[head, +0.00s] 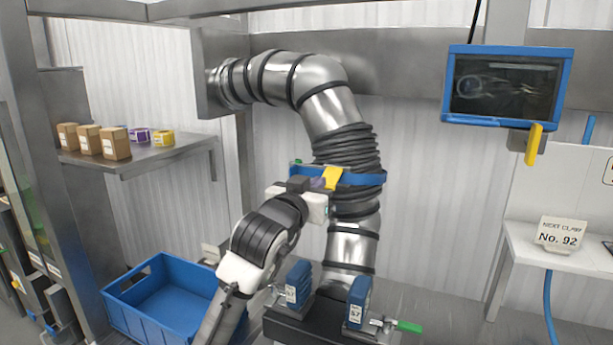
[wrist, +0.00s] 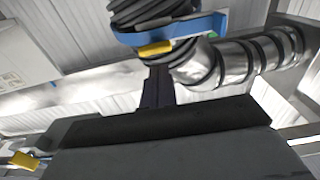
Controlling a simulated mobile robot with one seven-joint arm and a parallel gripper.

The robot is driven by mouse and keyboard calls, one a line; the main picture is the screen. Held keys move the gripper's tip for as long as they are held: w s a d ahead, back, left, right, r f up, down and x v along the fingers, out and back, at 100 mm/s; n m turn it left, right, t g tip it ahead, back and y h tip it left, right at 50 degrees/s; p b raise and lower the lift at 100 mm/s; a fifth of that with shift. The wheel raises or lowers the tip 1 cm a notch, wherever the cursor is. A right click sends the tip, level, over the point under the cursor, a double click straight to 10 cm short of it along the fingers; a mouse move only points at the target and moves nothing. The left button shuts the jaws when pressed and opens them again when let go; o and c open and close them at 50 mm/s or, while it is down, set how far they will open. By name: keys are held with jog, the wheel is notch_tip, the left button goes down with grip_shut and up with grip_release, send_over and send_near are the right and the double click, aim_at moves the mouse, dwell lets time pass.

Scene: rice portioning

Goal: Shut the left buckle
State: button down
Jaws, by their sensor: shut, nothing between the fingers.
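A blue band (head: 362,179) wraps the black ribbed sleeve (head: 345,148) of the steel pipe. A yellow tab (head: 332,177) sits on the band's front, and a small green piece (head: 296,162) shows at its left end. In the wrist view, the blue band (wrist: 190,28) and yellow tab (wrist: 155,48) are above my fingers. My gripper (head: 318,183) is shut and empty, close to the yellow tab; I cannot tell whether they touch. The dark fingers (wrist: 158,72) point at the band. I cannot tell which part is the left buckle, or its state.
Two blue blocks with metal latches, left (head: 297,283) and right (head: 358,301), stand below the pipe; the right has a green handle (head: 409,326). A blue crate (head: 125,277) is at lower left. A shelf (head: 150,157) holds boxes. A screen (head: 505,86) hangs at right.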

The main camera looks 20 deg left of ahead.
jog(key=shift+w+f, duration=0.55)
